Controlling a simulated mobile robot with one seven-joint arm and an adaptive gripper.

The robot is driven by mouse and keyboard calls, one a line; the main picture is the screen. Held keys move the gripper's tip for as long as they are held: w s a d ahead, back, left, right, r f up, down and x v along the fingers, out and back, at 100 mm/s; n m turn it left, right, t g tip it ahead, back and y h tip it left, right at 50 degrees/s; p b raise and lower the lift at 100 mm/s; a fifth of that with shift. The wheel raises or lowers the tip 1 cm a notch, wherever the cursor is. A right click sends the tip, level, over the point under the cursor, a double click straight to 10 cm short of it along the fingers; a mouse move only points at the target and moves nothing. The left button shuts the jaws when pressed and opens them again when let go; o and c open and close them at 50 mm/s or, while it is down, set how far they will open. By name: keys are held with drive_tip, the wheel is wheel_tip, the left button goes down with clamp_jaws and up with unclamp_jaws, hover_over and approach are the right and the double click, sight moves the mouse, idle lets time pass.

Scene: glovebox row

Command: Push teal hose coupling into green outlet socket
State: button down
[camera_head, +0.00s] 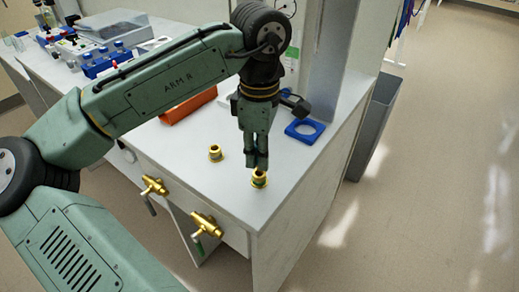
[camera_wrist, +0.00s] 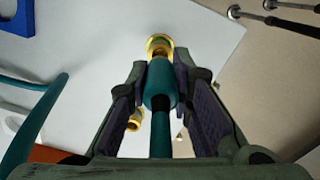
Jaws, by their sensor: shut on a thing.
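My gripper (camera_head: 258,162) points down over the bench's front right part. In the wrist view its fingers (camera_wrist: 160,85) are shut on the teal hose coupling (camera_wrist: 158,88), with the teal hose (camera_wrist: 160,138) trailing from it. The coupling's far end is at or just over a brass socket (camera_wrist: 160,44); I cannot tell how far it is seated. This socket shows under my fingertips in the head view (camera_head: 259,180) with a greenish band. A second brass socket (camera_head: 215,153) stands to the left, also in the wrist view (camera_wrist: 134,122). Which one is green-marked is unclear.
Two brass valves (camera_head: 154,186) (camera_head: 204,225) stick out of the bench front; the nearer has a green handle. A blue plate with a hole (camera_head: 304,131) lies to the right. An orange object (camera_head: 188,107) lies behind. Blue racks (camera_head: 105,58) stand at the back left.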

drive_tip(key=shift+f+b, duration=0.65)
drive_tip(key=shift+f, duration=0.85)
drive_tip(key=c, duration=1.4)
unclamp_jaws()
drive_tip(key=shift+o, duration=0.2)
wheel_tip(320, 180, up, 12)
drive_tip(key=shift+r, duration=0.1)
drive_tip(key=shift+d, duration=0.1)
